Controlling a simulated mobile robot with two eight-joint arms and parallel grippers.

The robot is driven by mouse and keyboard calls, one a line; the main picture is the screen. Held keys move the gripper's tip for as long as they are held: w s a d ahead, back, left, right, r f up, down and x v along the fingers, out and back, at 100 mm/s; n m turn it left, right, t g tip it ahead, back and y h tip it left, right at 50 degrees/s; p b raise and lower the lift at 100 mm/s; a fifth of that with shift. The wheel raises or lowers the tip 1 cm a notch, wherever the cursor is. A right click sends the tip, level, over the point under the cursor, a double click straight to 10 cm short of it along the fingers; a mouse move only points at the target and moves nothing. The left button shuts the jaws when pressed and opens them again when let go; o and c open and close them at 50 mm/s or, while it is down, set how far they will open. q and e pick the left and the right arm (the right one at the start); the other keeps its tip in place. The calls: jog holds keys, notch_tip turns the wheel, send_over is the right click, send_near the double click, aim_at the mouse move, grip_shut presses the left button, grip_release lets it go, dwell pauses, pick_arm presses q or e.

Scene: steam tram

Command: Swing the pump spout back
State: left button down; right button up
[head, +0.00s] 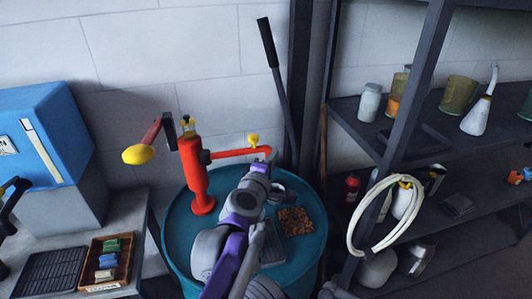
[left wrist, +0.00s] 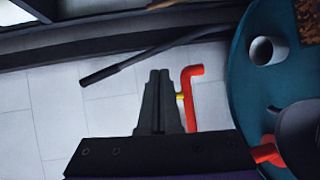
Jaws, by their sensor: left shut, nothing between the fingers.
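The hand pump (head: 197,170) is red and stands upright on a teal drum (head: 178,232). Its red spout (head: 232,153) points right in the head view, with a yellow knob (head: 253,140) above it near its outer end. A crank with a yellow grip (head: 138,154) reaches out to the left. My left gripper (head: 262,164) is by the spout's outer end, shut and empty. In the left wrist view its closed fingers (left wrist: 159,76) are close beside a red bent pipe (left wrist: 193,98) with a yellow bit between; contact cannot be told. My right gripper is out of view.
A black lever (head: 275,75) leans at the wall behind the drum. A brown mat-like patch (head: 295,220) lies on the drum top. Dark shelves (head: 350,112) with jars and a white hose coil (head: 354,232) stand right. A blue box (head: 45,130) and a wooden tray (head: 124,268) are left.

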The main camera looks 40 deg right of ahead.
pick_arm(q)
jog(key=s, duration=0.1)
jog(key=s+a+b, duration=0.1)
jog(key=s, duration=0.2)
jog(key=shift+a+r+b, duration=0.25)
jog(key=shift+a+b, duration=0.1)
jog(key=shift+b, duration=0.05)
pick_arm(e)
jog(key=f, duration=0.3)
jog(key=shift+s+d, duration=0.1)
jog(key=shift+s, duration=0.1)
